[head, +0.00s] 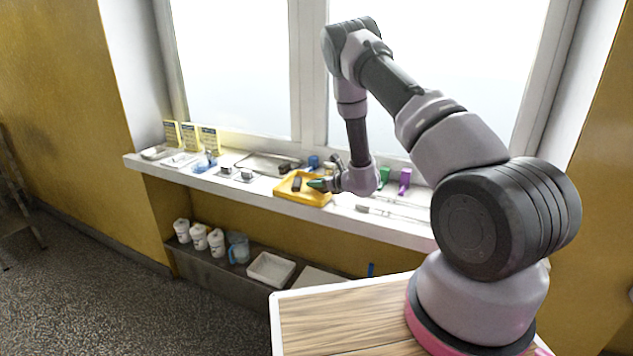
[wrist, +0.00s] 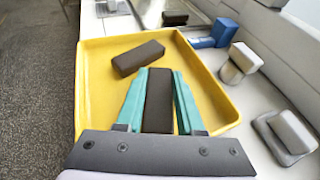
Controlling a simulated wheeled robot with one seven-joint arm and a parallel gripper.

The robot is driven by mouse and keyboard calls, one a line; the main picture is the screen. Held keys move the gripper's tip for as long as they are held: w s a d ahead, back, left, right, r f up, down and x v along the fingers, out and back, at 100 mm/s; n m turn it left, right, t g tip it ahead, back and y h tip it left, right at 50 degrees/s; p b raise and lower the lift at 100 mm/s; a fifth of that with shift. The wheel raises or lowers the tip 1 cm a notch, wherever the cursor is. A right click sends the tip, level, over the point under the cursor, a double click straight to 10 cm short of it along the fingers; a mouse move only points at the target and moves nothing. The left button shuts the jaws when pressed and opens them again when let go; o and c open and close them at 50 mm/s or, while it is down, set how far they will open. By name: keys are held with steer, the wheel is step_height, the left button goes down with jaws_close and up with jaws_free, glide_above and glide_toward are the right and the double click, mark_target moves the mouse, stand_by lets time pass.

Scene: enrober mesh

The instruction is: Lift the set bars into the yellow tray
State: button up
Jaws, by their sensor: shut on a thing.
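The yellow tray (head: 312,203) sits on the window sill, and it fills the middle of the wrist view (wrist: 92,85). One dark brown bar (wrist: 138,58) lies in it towards the far side, slightly turned. My gripper (wrist: 160,76) has teal fingers shut on a second dark bar (wrist: 158,104), held lengthwise between them over the tray. I cannot tell whether the held bar touches the tray floor. In the head view my gripper (head: 318,185) is over the tray's right part. A further dark bar (wrist: 175,18) lies beyond the tray's far edge.
A wire mesh rack (head: 262,161) lies left of the tray. A blue object (wrist: 205,42) and grey blocks (wrist: 288,132) stand right of the tray in the wrist view. Green (head: 384,178) and purple (head: 405,181) items stand further right on the sill. Yellow cards (head: 190,136) stand far left.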

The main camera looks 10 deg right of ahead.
steer(key=shift+f, duration=0.55)
steer(key=o, duration=1.1)
steer(key=shift+c, duration=0.2)
steer(key=shift+s, duration=0.1)
